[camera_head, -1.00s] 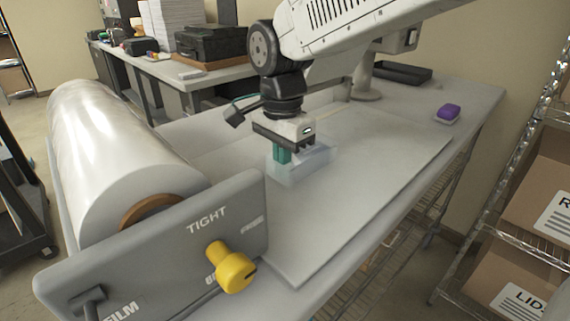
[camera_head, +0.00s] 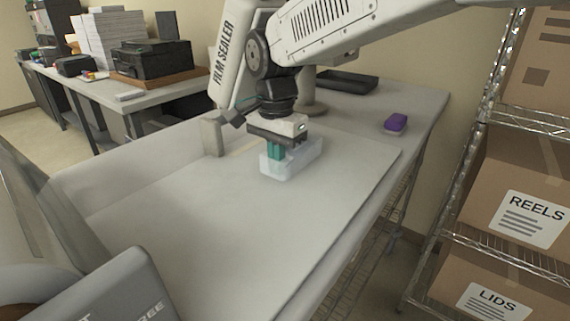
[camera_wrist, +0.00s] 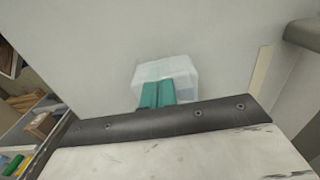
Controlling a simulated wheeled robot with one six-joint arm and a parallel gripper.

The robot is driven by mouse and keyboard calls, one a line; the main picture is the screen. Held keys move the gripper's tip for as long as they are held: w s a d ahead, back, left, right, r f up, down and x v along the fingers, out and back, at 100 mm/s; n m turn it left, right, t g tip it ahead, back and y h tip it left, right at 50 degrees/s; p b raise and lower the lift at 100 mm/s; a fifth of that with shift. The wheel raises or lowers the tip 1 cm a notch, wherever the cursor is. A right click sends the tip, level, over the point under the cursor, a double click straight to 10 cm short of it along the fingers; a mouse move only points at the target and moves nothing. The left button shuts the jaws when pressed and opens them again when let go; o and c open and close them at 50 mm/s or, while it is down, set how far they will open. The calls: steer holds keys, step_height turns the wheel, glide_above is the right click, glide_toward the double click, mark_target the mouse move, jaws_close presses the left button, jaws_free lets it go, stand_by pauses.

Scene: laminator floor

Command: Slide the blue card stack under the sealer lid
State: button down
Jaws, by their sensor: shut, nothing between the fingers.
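A pale blue, translucent block (camera_head: 298,159), which looks like the wrapped card stack, lies on the grey worktop. It also shows in the wrist view (camera_wrist: 180,70). My gripper (camera_head: 276,152) is shut and empty, pointing down with its teal fingers together at the block. In the wrist view the fingers (camera_wrist: 158,94) overlap the block's near edge; whether they touch it I cannot tell. The white arm marked FILM SEALER (camera_head: 222,65) slants up behind my gripper, partly hidden by my arm. I cannot make out a separate lid.
A purple block (camera_head: 396,122) and a black tray (camera_head: 345,80) lie farther back on the bench. A grey panel (camera_head: 110,290) stands at front left. Wire shelves with cartons (camera_head: 515,205) stand at right. The worktop (camera_head: 200,220) in front of the block is clear.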

steer(key=w+d, duration=0.2)
steer(key=w, duration=0.1)
steer(key=w+d, duration=0.1)
steer(key=w, duration=0.1)
steer(key=shift+w+d, duration=0.15)
steer(key=shift+d, duration=0.05)
